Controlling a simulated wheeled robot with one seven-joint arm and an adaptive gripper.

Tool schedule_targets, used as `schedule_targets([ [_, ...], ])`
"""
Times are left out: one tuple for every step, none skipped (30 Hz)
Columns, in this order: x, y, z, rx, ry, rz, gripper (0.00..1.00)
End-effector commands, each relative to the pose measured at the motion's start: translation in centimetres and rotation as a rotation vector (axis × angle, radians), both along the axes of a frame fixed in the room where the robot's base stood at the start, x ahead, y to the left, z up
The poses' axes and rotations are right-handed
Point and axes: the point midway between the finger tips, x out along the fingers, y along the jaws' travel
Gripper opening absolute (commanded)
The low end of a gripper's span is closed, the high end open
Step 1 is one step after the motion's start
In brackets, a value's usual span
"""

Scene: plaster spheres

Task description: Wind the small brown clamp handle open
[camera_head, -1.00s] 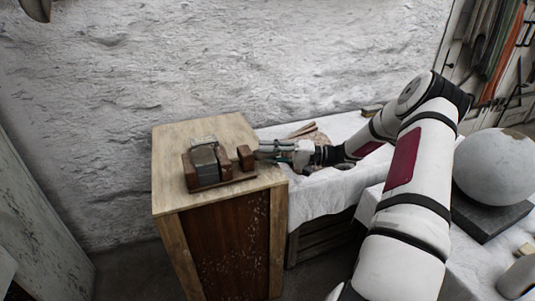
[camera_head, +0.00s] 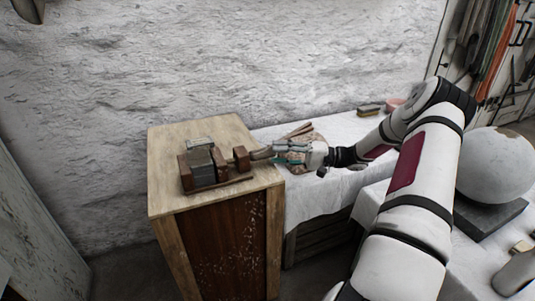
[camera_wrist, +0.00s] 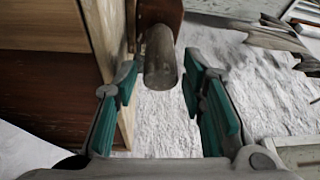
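The clamp (camera_head: 243,158) is a brown wooden vise near the right edge of the cabinet top, with a grey block (camera_head: 201,165) between its brown jaws. Its small handle (camera_head: 261,153) is a short brown-grey cylinder that sticks out to the right, past the cabinet edge. In the wrist view the handle (camera_wrist: 161,58) points at the camera from a dark brown jaw (camera_wrist: 160,12). My gripper (camera_head: 281,151) is to the right of the handle. In the wrist view my gripper (camera_wrist: 162,88) is open, with a teal-padded finger on each side of the handle and gaps between.
The clamp stands on a wooden cabinet (camera_head: 225,203). A white-covered table (camera_head: 318,203) adjoins on the right, with sticks (camera_head: 299,131) behind my gripper. A large plaster sphere (camera_head: 497,165) sits on a dark slab at right. A rough white wall (camera_head: 230,60) is behind.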

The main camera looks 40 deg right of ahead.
Motion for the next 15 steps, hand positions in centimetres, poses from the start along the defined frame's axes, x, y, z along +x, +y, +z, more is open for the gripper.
schedule_targets([
  [-0.7, -1.0, -0.1, -0.001, 0.000, -0.003, 0.37],
  [-1.1, -1.4, -0.1, -0.001, -0.002, -0.003, 0.37],
  [-1.6, -2.0, -0.2, 0.000, -0.001, -0.003, 0.37],
  [-1.9, -2.5, -0.2, 0.000, -0.001, -0.003, 0.37],
  [-2.3, -2.9, -0.3, 0.000, -0.001, -0.002, 0.37],
  [-2.7, -3.4, -0.4, -0.001, 0.001, -0.002, 0.37],
  [-3.0, -3.7, -0.4, -0.001, 0.001, -0.002, 0.37],
  [-3.2, -4.0, -0.4, 0.000, 0.000, -0.002, 0.37],
  [-3.5, -4.4, -0.4, 0.000, -0.001, -0.002, 0.37],
  [-3.7, -4.6, -0.4, -0.001, -0.001, -0.001, 0.37],
  [-3.8, -4.8, -0.4, -0.001, -0.001, -0.001, 0.37],
  [-4.0, -5.0, -0.4, -0.001, -0.001, 0.000, 0.37],
  [-4.1, -5.1, -0.4, -0.001, -0.001, 0.000, 0.37],
  [-4.2, -5.2, -0.4, -0.001, -0.001, 0.000, 0.37],
  [-4.3, -5.3, -0.4, 0.001, -0.001, 0.001, 0.37],
])
